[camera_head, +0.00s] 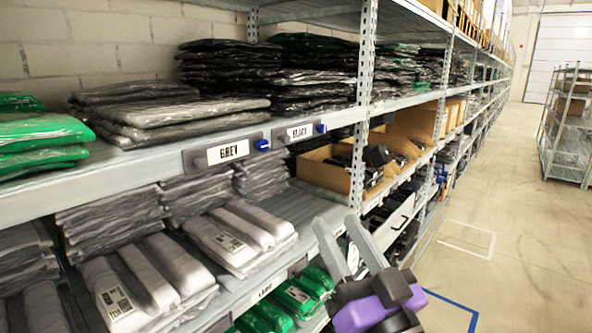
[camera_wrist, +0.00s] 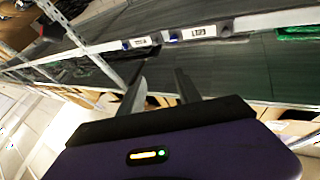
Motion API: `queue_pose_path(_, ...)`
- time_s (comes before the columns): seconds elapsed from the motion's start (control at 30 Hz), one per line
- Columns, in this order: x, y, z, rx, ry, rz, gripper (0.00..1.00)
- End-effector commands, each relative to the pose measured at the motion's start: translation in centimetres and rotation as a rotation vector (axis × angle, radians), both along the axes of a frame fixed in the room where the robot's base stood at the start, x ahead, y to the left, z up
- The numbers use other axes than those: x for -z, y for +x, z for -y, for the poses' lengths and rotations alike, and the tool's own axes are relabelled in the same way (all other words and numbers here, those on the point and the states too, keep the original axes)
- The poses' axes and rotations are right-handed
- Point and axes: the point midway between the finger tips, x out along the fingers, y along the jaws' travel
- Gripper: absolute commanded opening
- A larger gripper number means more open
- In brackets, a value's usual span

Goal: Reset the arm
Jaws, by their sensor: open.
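My gripper (camera_head: 347,240) shows at the bottom centre of the head view, in front of the shelf rack's lower level and close to an upright post. Its two pale fingers are spread apart with nothing between them. The purple and dark body of my wrist is below them. In the wrist view, my gripper (camera_wrist: 158,85) also shows two separate fingers pointing toward the shelf edge with its labels. No item is held.
The shelf rack (camera_head: 340,120) holds stacks of bagged grey garments (camera_head: 165,105) and green garments (camera_head: 35,135). Labels read GREY (camera_head: 228,152) and BLACK (camera_head: 300,132). An open cardboard bin (camera_head: 325,172) sits behind the post. The aisle floor (camera_head: 510,235) at right is clear; a wire cart (camera_head: 568,125) stands farther back.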

Motion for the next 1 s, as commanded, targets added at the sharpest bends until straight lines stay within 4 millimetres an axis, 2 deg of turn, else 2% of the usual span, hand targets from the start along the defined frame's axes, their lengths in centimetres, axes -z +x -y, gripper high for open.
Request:
queue_pose_path(0.03, 2.2, -0.9, 1.1, 0.030, 0.003, -0.016, 0.40)
queue_pose_path(0.1, 4.4, -2.3, 2.5, 0.071, 0.004, -0.025, 0.40)
queue_pose_path(0.27, 9.1, -6.0, 5.3, 0.154, -0.009, -0.052, 0.40)
queue_pose_path(0.4, 12.7, -9.8, 7.4, 0.214, -0.034, -0.083, 0.40)
queue_pose_path(0.6, 17.0, -15.6, 9.8, 0.280, -0.086, -0.143, 0.40)
queue_pose_path(1.0, 23.4, -28.3, 12.6, 0.348, -0.222, -0.345, 0.40)
